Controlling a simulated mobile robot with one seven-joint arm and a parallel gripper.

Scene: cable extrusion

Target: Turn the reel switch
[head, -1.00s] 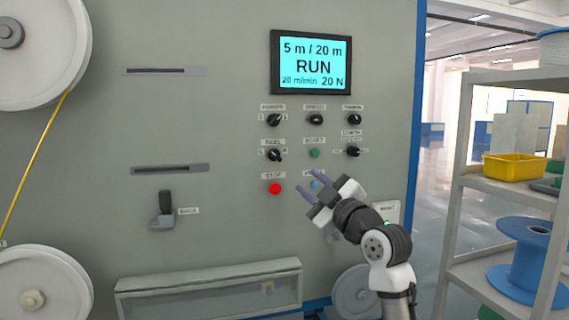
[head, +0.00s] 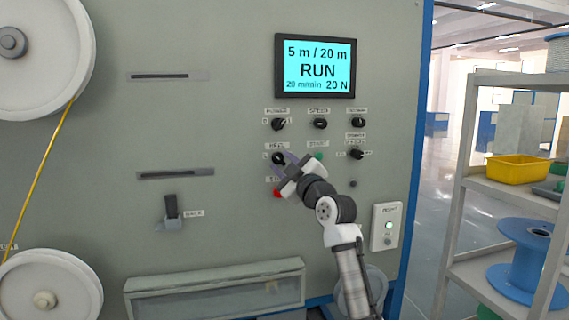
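The reel switch (head: 278,158) is a small black rotary knob under a REEL label, on the grey machine panel (head: 230,120). It sits below the power knob (head: 278,124) and above the red stop button (head: 277,193). The fingers overlap the knob's lower right side in the picture. I cannot tell whether they touch it or are closed on it. The wrist partly hides the stop button and the area around the green start button (head: 319,156).
The speed knob (head: 320,123) and further black knobs are to the right. The screen (head: 317,66) above reads RUN, 5 m / 20 m. A black-handled lever (head: 171,208) projects at lower left. A shelf (head: 478,170) with a blue spool (head: 525,250) stands at right.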

